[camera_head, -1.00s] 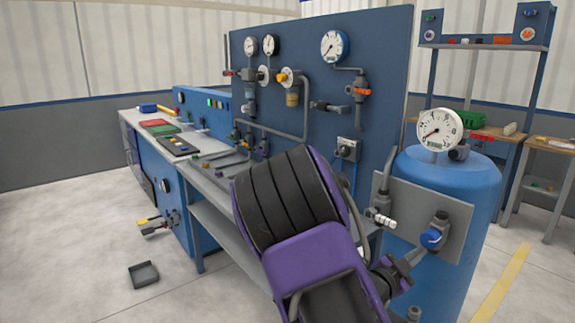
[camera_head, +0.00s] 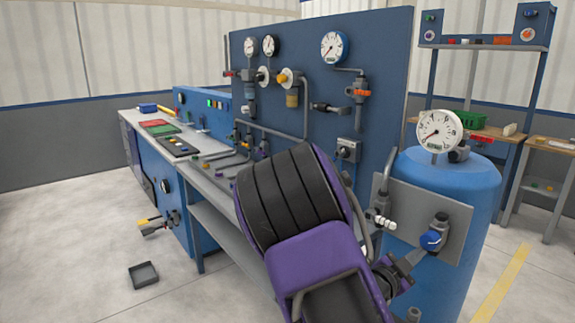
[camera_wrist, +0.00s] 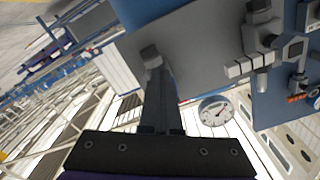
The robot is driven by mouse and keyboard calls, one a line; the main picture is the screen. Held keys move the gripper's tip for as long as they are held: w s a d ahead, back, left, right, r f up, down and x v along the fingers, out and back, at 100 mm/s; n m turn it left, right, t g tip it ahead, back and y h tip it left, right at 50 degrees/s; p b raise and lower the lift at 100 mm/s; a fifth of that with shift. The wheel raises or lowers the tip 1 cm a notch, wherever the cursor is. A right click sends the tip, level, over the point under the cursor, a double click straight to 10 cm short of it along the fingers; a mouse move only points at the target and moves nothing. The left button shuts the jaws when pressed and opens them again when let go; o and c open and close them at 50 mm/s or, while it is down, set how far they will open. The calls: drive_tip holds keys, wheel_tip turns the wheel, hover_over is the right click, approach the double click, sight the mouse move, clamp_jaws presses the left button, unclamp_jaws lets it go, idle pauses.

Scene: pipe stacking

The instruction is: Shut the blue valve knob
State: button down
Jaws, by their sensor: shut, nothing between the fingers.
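The blue valve knob (camera_head: 431,240) is on a grey plate (camera_head: 458,226) fixed to the front of the blue tank, under a dark grey fitting. My gripper (camera_head: 419,257) is shut and empty, its tips close to the knob's lower left side in the head view. I cannot tell whether they touch it. In the wrist view the shut fingers (camera_wrist: 153,72) reach over the plate toward a grey fitting (camera_wrist: 150,53). The blue knob cannot be made out there, probably hidden by the fingers.
A valve with a white ribbed handle (camera_head: 385,222) sits left of the knob on the same plate. A pressure gauge (camera_head: 440,130) tops the tank (camera_head: 480,180). The blue panel and workbench stand left, behind my arm.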

drive_tip(key=shift+w+a+r+b, duration=0.2)
drive_tip(key=shift+w+r+b, duration=0.15)
drive_tip(key=shift+r, duration=0.05)
idle(0.4)
drive_tip(key=shift+f, duration=0.1)
drive_tip(key=v, duration=0.6)
drive_tip(key=shift+a+f, duration=0.2)
drive_tip(key=shift+f, duration=0.1)
drive_tip(key=shift+w, duration=0.2)
